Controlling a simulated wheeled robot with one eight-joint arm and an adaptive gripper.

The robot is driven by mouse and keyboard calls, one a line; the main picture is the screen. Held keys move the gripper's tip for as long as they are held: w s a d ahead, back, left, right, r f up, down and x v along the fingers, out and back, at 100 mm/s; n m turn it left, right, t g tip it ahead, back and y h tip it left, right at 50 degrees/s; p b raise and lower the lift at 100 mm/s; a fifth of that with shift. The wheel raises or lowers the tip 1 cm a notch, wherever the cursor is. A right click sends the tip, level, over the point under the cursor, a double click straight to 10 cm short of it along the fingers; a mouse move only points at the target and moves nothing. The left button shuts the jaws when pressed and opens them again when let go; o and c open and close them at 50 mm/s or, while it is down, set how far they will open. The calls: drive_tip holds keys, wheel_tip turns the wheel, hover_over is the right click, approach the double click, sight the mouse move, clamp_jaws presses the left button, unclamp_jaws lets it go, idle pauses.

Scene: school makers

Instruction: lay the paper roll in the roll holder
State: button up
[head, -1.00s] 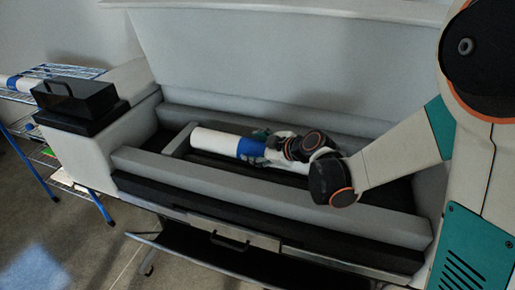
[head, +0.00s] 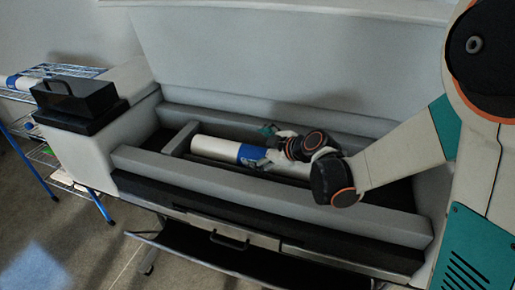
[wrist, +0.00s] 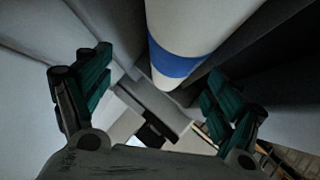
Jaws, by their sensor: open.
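The paper roll (head: 215,148) is a long white cylinder with a blue band. It lies lengthwise in the trough of the roll holder (head: 180,139), between the grey front and rear rails. My gripper (head: 266,146) is above the roll at the blue band, with its teal fingers spread to either side. In the wrist view the roll (wrist: 190,25) runs between the open fingers of my gripper (wrist: 158,88), with a visible gap on the left side. The roll's right part is partly hidden behind my wrist in the head view.
A black box with a handle (head: 75,97) sits on the machine's left end. A wire shelf with blue posts (head: 30,158) stands at the left, with another roll (head: 22,80) on top. The grey front rail (head: 270,190) borders the trough.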

drive_tip(key=s+d+r+m+h, duration=0.2)
drive_tip(key=s+d+m, duration=0.3)
drive_tip(key=s, duration=0.4)
drive_tip(key=s+d+r+m+g+h, duration=0.1)
drive_tip(key=s+d+m, duration=0.4)
drive_tip(key=s, duration=0.5)
drive_tip(key=s+d+r+m+h, duration=0.4)
drive_tip(key=s+d+m+h, duration=0.1)
drive_tip(key=s+d, duration=0.3)
drive_tip(key=shift+s+m+g, duration=0.3)
drive_tip(key=shift+s+g, duration=0.1)
drive_tip(key=shift+s, duration=0.35)
drive_tip(key=shift+c, duration=0.2)
